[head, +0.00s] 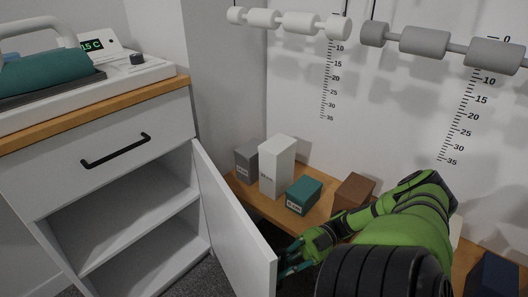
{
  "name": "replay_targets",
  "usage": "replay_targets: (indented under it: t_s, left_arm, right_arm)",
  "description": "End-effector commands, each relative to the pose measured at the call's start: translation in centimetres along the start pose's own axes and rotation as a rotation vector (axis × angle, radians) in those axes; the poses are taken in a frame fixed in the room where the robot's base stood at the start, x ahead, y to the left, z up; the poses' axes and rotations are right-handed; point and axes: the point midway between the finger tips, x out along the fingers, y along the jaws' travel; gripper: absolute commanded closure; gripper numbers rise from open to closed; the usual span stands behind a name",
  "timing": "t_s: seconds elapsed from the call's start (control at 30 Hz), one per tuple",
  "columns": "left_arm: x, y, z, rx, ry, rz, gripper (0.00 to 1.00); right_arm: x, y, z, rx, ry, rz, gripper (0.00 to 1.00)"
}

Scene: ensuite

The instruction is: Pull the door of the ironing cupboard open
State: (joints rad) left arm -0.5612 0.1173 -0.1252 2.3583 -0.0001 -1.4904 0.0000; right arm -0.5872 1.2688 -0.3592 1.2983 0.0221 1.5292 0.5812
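The ironing cupboard (95,168) stands at the left, a white unit with a drawer above two open shelf spaces. Its white door (235,225) is hinged on the right side and stands wide open, swung out toward me, with its inner face showing. The door's outer face and any handle on it are hidden. My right gripper (288,264) is on the outer side of the door, close by its free edge. Its fingertips are partly hidden by the door, so I cannot tell whether they hold anything. My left gripper is not in view.
A press with a teal pad (48,72) and a display sits on the cupboard's wooden top. A wooden bench (262,205) behind the door bears a grey, a white, a teal and a brown block. Rollers (290,21) hang on the wall above printed scales. The shelves look empty.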

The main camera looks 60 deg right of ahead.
Motion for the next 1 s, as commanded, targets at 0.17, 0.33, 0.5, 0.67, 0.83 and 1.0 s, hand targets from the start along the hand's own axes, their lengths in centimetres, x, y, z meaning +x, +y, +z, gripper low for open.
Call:
replay_targets:
  t_s: [0.17, 0.33, 0.5, 0.67, 0.83, 1.0]
  left_arm:
    - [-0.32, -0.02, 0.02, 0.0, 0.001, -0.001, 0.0]
    - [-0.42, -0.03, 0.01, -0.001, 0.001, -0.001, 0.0]
    - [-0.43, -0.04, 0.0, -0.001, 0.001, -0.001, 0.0]
    - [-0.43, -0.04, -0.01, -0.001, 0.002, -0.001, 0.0]
    - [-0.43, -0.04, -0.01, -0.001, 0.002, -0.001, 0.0]
    - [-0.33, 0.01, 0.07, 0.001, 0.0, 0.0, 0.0]
  right_arm:
    - [-1.21, -0.18, 0.28, 0.005, -0.006, -0.001, 1.0]
    - [-1.4, -0.19, 0.23, 0.005, -0.005, -0.001, 1.0]
    - [-1.38, -0.18, 0.23, 0.005, -0.005, -0.001, 1.0]
    - [-1.36, -0.15, 0.23, 0.005, -0.005, 0.0, 0.57]
    - [-1.35, -0.05, 0.13, 0.002, -0.003, 0.001, 0.57]
    - [-1.37, -0.01, -0.01, 0.001, -0.003, 0.001, 0.57]
